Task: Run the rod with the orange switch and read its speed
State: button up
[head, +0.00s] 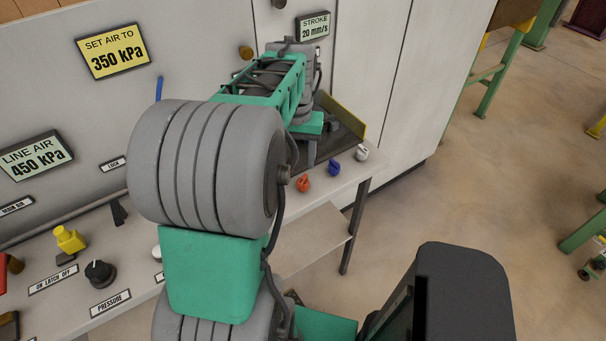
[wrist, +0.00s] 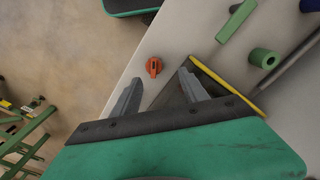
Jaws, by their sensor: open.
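The orange switch (head: 303,184) is on the pale bench top, near its front edge. In the wrist view the orange switch (wrist: 154,66) lies just beyond and between my fingertips, apart from them. My gripper (wrist: 160,80) is open, with nothing between its fingers. In the head view my arm hides most of the gripper. The speed display (head: 312,26) on the back panel reads STROKE 20 mm/s. I cannot make out the rod for certain.
A blue switch (head: 334,169) and a white switch (head: 362,152) stand right of the orange one. A yellow-edged plate (head: 347,116) stands close behind. Signs read SET AIR TO 350 kPa (head: 114,51) and LINE AIR 450 kPa (head: 36,156). A black PRESSURE knob (head: 99,272) is at left.

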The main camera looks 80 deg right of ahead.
aim_at(303, 181)
jog(key=f, duration=0.2)
jog(key=s+f+p, duration=0.1)
jog(key=f, duration=0.5)
jog(key=shift+s+d, duration=0.15)
jog(key=shift+r, duration=0.1)
grip_shut()
